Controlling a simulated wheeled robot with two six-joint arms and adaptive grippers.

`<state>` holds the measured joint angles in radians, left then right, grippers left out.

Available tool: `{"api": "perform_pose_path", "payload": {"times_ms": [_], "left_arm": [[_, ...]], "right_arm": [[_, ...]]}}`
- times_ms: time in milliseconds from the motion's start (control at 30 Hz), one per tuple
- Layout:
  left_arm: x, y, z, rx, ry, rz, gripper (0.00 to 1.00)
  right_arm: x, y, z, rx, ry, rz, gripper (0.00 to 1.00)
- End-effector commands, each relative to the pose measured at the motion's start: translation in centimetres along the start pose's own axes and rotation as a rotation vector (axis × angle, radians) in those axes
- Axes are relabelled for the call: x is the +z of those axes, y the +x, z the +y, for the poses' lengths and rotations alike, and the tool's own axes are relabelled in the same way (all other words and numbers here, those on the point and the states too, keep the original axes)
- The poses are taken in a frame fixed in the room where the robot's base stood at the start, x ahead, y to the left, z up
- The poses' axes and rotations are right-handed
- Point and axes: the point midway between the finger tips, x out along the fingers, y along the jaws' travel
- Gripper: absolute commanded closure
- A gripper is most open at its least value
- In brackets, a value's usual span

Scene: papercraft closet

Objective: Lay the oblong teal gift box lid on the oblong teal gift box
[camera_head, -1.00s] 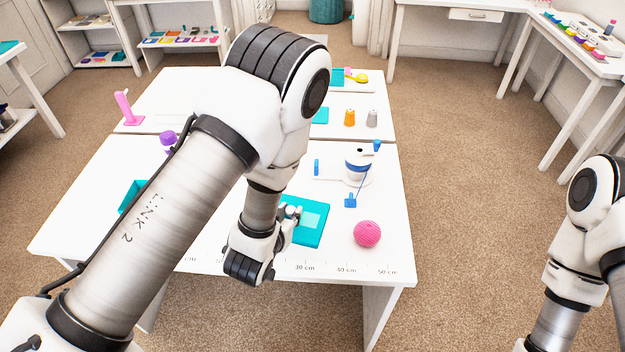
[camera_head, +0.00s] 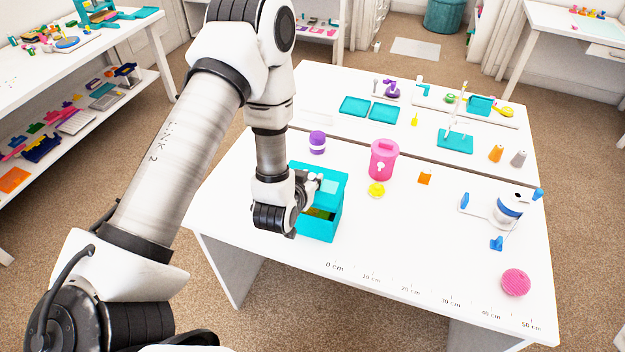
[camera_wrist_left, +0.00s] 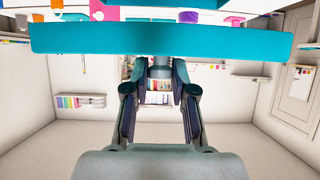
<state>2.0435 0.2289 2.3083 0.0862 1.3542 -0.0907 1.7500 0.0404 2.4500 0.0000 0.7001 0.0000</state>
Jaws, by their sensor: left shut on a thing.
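The oblong teal gift box lid (camera_head: 336,177) is a flat teal piece with a paler patch on top. My left gripper (camera_head: 309,187) is shut on its near-left side. In the left wrist view the lid (camera_wrist_left: 160,39) spans the picture as a wide teal bar, with the gripper (camera_wrist_left: 161,68) at its edge. The oblong teal gift box (camera_head: 317,229) stands open on the white table, with something yellow-green inside. The lid is above the box's far part; part of the opening shows in front of it. Whether they touch I cannot tell.
A purple-capped jar (camera_head: 317,143) stands behind the box. A pink canister (camera_head: 384,159) and a yellow item (camera_head: 376,190) stand to its right. The table's front middle is clear.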

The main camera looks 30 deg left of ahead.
Motion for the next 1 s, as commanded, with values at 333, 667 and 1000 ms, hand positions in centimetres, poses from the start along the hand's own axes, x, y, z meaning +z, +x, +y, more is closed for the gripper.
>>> {"api": "perform_pose_path", "payload": {"times_ms": [333,667,1000], "left_arm": [[1.3,0.7,0.0,0.001,0.001,0.000,1.00],[4.1,2.2,0.0,0.001,0.001,0.001,1.00],[4.2,2.3,0.0,0.001,0.000,0.000,1.00]], "right_arm": [[0.0,1.3,0.0,0.000,0.000,0.000,0.60],[0.0,3.9,0.0,0.000,0.000,0.000,0.60],[0.0,4.0,0.0,0.000,0.000,0.000,0.60]]}}
